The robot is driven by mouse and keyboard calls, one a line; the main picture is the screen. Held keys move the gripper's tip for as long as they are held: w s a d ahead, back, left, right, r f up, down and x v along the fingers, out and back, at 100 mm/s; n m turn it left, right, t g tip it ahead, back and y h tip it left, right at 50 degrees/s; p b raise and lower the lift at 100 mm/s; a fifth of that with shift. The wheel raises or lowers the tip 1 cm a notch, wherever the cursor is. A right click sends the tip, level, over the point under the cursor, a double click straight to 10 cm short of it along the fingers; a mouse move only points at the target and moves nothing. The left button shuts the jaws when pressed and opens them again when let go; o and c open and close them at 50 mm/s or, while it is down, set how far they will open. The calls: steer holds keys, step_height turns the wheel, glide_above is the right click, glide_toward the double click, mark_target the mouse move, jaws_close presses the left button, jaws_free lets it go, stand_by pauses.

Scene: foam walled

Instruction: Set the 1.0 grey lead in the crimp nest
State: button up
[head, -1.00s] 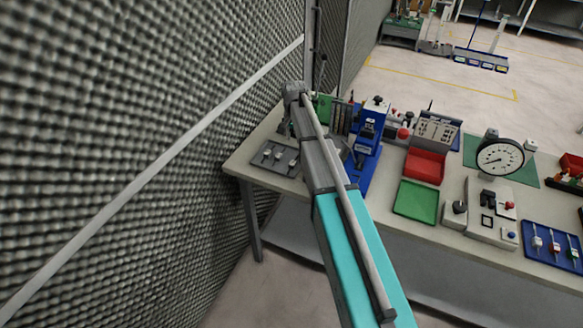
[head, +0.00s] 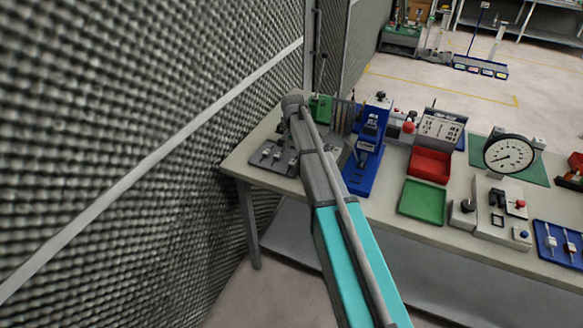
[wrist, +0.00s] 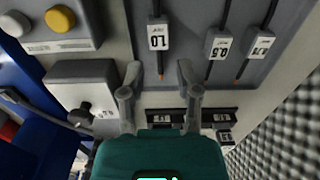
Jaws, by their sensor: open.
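The 1.0 lead (wrist: 158,38) lies on the grey tray (wrist: 190,75) in the wrist view, with a white 1.0 label, a dark wire above it and a copper tip below. My gripper (wrist: 160,70) is open and empty, its fingertips on either side of the line of that lead's tip. The 0.5 lead (wrist: 218,44) and a third lead (wrist: 254,42) lie to its right. In the head view the tray (head: 257,165) is at the table's left end, and my arm hides my gripper. A blue press (head: 368,140) stands right of my arm; I cannot make out its nest.
Green (head: 422,202) and red (head: 430,165) bins and a dial gauge (head: 508,154) stand farther right. The foam wall (head: 130,130) is close on the left.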

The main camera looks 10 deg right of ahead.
mark_target(293, 160)
stand_by(0.4)
steer(key=shift+s+f+b, duration=0.1)
steer(key=shift+f+b, duration=2.5)
steer(key=shift+f, duration=0.05)
jaws_close()
